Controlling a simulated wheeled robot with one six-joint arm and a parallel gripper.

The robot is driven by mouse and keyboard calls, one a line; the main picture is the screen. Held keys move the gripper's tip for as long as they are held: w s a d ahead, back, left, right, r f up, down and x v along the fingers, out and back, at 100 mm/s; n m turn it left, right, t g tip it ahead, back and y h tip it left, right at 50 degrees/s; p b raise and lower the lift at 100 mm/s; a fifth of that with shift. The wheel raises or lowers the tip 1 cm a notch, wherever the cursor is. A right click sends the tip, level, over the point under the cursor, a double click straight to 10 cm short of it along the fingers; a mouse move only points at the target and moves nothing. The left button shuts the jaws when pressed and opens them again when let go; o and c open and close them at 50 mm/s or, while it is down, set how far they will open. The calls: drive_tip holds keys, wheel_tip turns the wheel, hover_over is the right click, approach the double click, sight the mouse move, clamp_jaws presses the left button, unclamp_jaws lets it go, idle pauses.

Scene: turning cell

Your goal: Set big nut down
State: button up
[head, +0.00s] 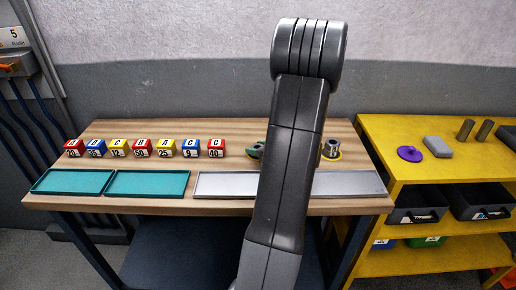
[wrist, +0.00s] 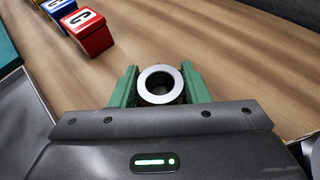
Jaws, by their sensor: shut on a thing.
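The big nut (wrist: 159,84), a round metal ring with a dark hole, sits between the two green fingers of my gripper (wrist: 158,80) in the wrist view. The fingers are shut on it from both sides. Wood tabletop lies below and beyond it; I cannot tell whether the nut touches the wood. In the head view my arm covers the nut, and only a bit of green finger (head: 256,150) shows left of the arm, over the back part of the workbench (head: 150,207).
Several lettered cubes (head: 142,147) stand in a row at left. Two teal trays (head: 148,184) and grey trays (head: 345,184) line the front edge. A metal part on a yellow base (head: 331,150) stands right of my arm. A yellow shelf (head: 460,178) holds parts and bins.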

drive_tip(key=shift+f, duration=0.15)
drive_tip(key=o, duration=1.1)
drive_tip(key=shift+r, duration=0.2)
drive_tip(key=shift+s+d+r, duration=0.1)
drive_tip(key=shift+s+d, duration=0.05)
drive_tip(key=shift+d, duration=0.05)
drive_tip(key=v, duration=1.1)
drive_tip(key=shift+s+d, duration=0.15)
drive_tip(key=shift+s, duration=0.1)
